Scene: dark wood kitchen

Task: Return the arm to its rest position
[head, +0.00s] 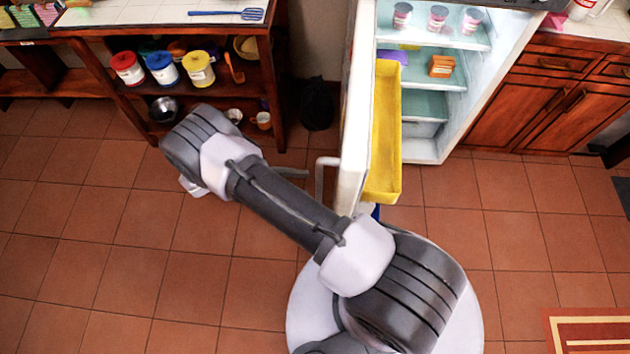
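In the head view my arm (285,210) reaches from my round white base (303,318) up and to the left. Its far end is above the tiled floor, in front of the dark wood shelf unit. My gripper is hidden behind the arm's far links; only a small pale part shows under the wrist, so its fingers and anything in them cannot be seen. The open fridge door (353,130) stands upright just beyond the arm's middle, with its handle (320,180) close to the arm. I cannot tell whether they touch.
The fridge (432,150) is open, with several cups on top and an orange box (442,66) below. A yellow bin (387,130) is on the door. The shelf unit (105,85) holds canisters. Floor (110,270) at left is clear; a striped rug (590,330) lies lower right.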

